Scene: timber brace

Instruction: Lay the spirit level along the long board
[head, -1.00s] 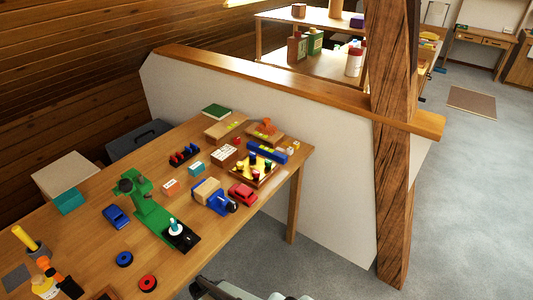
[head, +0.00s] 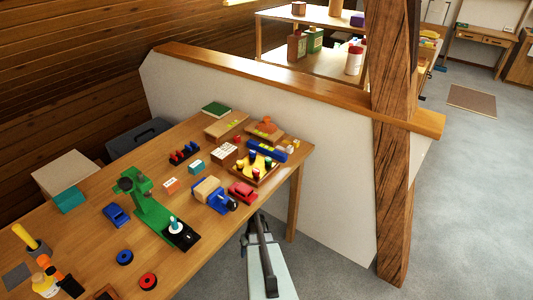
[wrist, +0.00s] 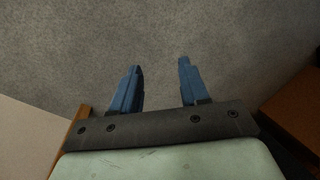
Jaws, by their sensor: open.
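My gripper (wrist: 160,65) is open and empty in the wrist view, with two blue fingers apart above bare grey floor. In the head view my arm rises from the bottom edge beside the table's right side, clear of the things on it. A long blue bar (head: 266,150) lies near the table's far right end and may be the spirit level, but it is too small to be sure. I cannot single out the long board for certain; a long wooden board (head: 300,79) caps the low white wall behind the table.
The wooden table (head: 90,245) holds a green stand (head: 148,205), a red toy car (head: 242,192), a blue-and-wood toy truck (head: 212,194) and several small blocks. A thick timber post (head: 390,170) stands at the right. Open floor (head: 470,220) lies beyond it.

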